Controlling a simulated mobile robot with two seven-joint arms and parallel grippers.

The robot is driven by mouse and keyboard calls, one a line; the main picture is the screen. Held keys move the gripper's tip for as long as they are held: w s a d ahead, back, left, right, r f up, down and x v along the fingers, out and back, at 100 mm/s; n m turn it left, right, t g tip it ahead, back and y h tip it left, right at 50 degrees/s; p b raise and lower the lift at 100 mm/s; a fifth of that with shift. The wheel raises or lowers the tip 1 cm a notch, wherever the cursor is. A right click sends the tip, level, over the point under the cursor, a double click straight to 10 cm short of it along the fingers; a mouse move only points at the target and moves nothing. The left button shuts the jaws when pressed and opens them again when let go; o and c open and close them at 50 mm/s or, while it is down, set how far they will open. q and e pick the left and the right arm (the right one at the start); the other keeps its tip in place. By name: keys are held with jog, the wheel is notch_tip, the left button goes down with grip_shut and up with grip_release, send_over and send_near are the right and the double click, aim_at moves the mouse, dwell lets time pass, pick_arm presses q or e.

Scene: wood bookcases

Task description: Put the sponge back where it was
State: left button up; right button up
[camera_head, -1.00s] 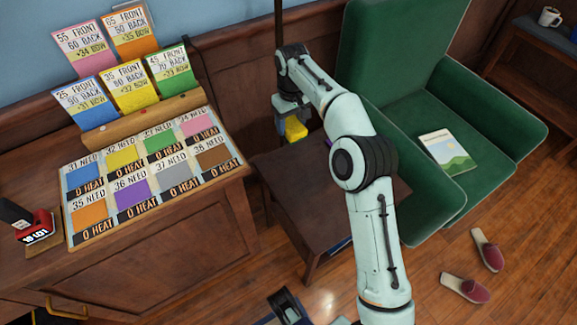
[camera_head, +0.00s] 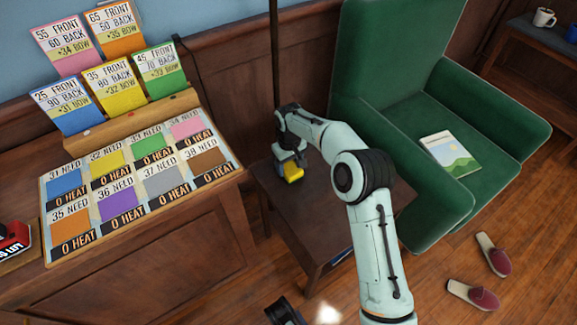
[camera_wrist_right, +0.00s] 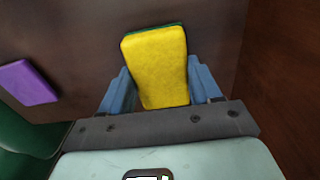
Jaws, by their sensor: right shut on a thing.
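A yellow sponge with a green back (camera_wrist_right: 155,65) is between the blue fingers of my right gripper (camera_wrist_right: 158,90) in the right wrist view. The gripper is shut on it. In the head view the yellow sponge (camera_head: 292,172) hangs from my right gripper (camera_head: 290,164), over the left back part of the small dark side table (camera_head: 310,215). I cannot tell whether the sponge touches the tabletop. Part of what looks like my left gripper (camera_head: 283,312) shows at the bottom edge of the head view; its fingers are not clear.
A purple block (camera_wrist_right: 28,82) lies left of the sponge in the wrist view. A green armchair (camera_head: 405,120) with a book (camera_head: 450,153) stands right of the side table. A wooden cabinet (camera_head: 150,265) with colored cards stands left. Slippers (camera_head: 492,254) lie on the floor.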

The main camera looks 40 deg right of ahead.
aim_at(289, 165)
pick_arm(q)
jog(key=shift+s+f, duration=0.15)
jog(key=shift+s, duration=0.05)
pick_arm(e)
jog(key=shift+f, duration=0.35)
jog(key=o, duration=0.9)
jog(key=shift+o, duration=0.2)
jog(key=shift+r, duration=0.2)
notch_tip(289, 165, up, 4)
jog(key=shift+r+p, duration=0.25)
jog(key=shift+p, duration=0.35)
pick_arm(q)
jog(key=shift+g+h, duration=0.3)
jog(key=shift+g, duration=0.1)
jog(key=shift+s+d+r+p, duration=0.5)
jog(key=shift+s+r, duration=0.15)
jog(key=shift+r, duration=0.25)
jog(key=shift+s+d+r+p, duration=0.35)
jog(key=shift+s+d+r, duration=0.2)
jog(key=shift+r, duration=0.35)
pick_arm(e)
notch_tip(289, 165, up, 7)
jog(key=shift+r, duration=0.2)
